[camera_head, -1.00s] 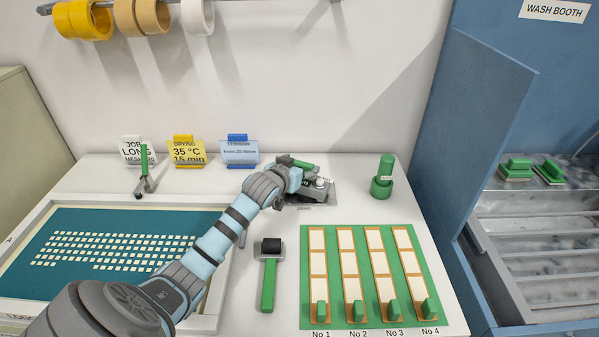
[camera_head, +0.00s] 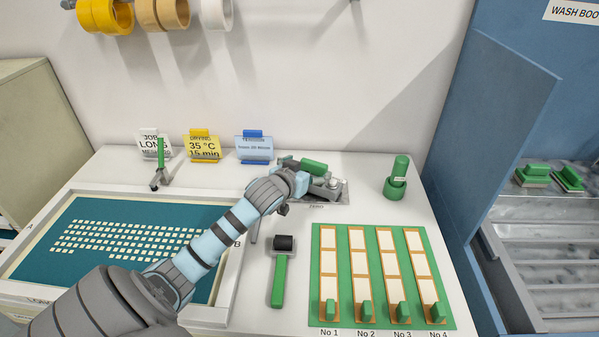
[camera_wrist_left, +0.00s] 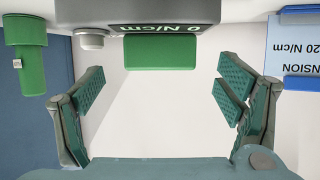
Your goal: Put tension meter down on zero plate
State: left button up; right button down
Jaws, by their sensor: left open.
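The tension meter, a dark grey body with a green handle (camera_head: 314,167), sits on the zero plate (camera_head: 342,197) at the back of the table. The plate's ZERO label shows at its front edge. In the left wrist view the meter's display reads 0 N/cm above the green handle (camera_wrist_left: 160,52). My left gripper (camera_wrist_left: 160,84) is open and empty, its fingers spread wide to either side, with the handle ahead of the fingertips and apart from them. In the head view my left gripper (camera_head: 303,186) hides part of the meter. My right gripper is not in view.
A green bottle (camera_head: 397,180) stands to the right. A roller (camera_head: 282,265) and a green board (camera_head: 319,280) of strips lie in front. The screen frame (camera_head: 235,285) is at left, and upright cards (camera_head: 254,148) stand behind it. A blue booth wall (camera_head: 490,120) bounds the right.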

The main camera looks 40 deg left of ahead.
pick_arm(q)
jog(key=p+v, duration=0.1)
jog(key=v, duration=0.6)
jog(key=shift+s, duration=0.4)
jog(key=shift+d+r, duration=0.1)
jog(key=shift+r, duration=0.05)
jog(key=shift+r, duration=0.1)
